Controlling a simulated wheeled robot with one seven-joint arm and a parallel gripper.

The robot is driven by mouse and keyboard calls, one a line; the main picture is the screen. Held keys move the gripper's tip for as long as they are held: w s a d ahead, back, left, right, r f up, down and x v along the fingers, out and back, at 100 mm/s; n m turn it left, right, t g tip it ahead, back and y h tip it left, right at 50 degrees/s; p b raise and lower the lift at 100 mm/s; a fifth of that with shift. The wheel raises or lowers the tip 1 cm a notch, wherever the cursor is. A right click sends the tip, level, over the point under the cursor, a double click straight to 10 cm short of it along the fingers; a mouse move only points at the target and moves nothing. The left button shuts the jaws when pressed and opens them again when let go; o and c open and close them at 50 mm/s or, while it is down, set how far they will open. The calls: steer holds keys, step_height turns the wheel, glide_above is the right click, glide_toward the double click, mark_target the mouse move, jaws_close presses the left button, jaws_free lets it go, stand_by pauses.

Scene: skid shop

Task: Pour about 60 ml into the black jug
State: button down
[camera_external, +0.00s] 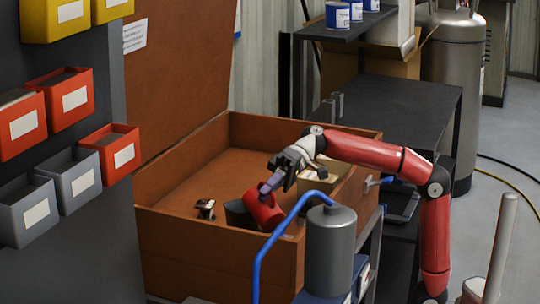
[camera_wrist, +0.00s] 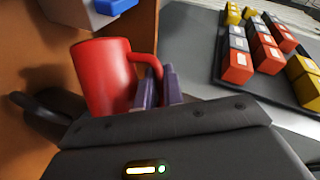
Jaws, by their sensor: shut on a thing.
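A red mug (camera_external: 264,210) is held by its handle in my gripper (camera_external: 270,187), over the inside of the open brown wooden chest. The mug looks tilted in the external view. In the wrist view the red mug (camera_wrist: 102,78) stands left of my purple fingertips (camera_wrist: 160,88), which are shut on its handle. A dark object, likely the black jug (camera_external: 236,214), is just left of the mug, partly hidden by it and the chest's front wall. A black curved shape also shows at the left in the wrist view (camera_wrist: 42,112). The contents of both vessels are not visible.
The wooden chest (camera_external: 205,251) has walls around this spot. A small metal-and-black item (camera_external: 206,208) lies inside, left of the jug. A tan box (camera_external: 322,187) is at the right. A grey cylinder (camera_external: 331,245) with a blue hose stands in front. Wall bins (camera_external: 112,150) are at left.

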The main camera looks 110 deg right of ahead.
mark_target(276, 211)
steer(key=shift+w+d+r+m+y+p, duration=0.1)
steer(key=shift+d+r+m+y+p, duration=0.2)
steer(key=shift+d+r+m+p, duration=0.4)
stand_by(0.8)
steer(key=shift+w+d+p, duration=0.15)
steer(key=shift+d+p, duration=0.3)
steer(key=shift+p, duration=0.2)
steer(key=a+f+b, duration=0.1)
steer(key=b, duration=0.1)
steer(key=a+f+n+b, duration=0.1)
steer(key=b, duration=0.1)
steer(key=shift+s+a+f+n, duration=0.25)
steer(key=shift+s+a+n, duration=0.05)
steer(key=shift+s+a, duration=0.05)
steer(key=shift+s+a+r+n+h, duration=0.1)
steer(key=shift+a+r+n+h, duration=0.45)
steer(key=shift+h, duration=0.35)
steer(key=shift+n+h, duration=0.3)
steer(key=shift+n, duration=0.05)
steer(key=shift+s+a+r+n+h+b, duration=0.1)
steer(key=shift+s+a+n+h+b, duration=0.1)
steer(key=shift+a+n+h+b, duration=0.45)
steer(key=shift+a, duration=0.1)
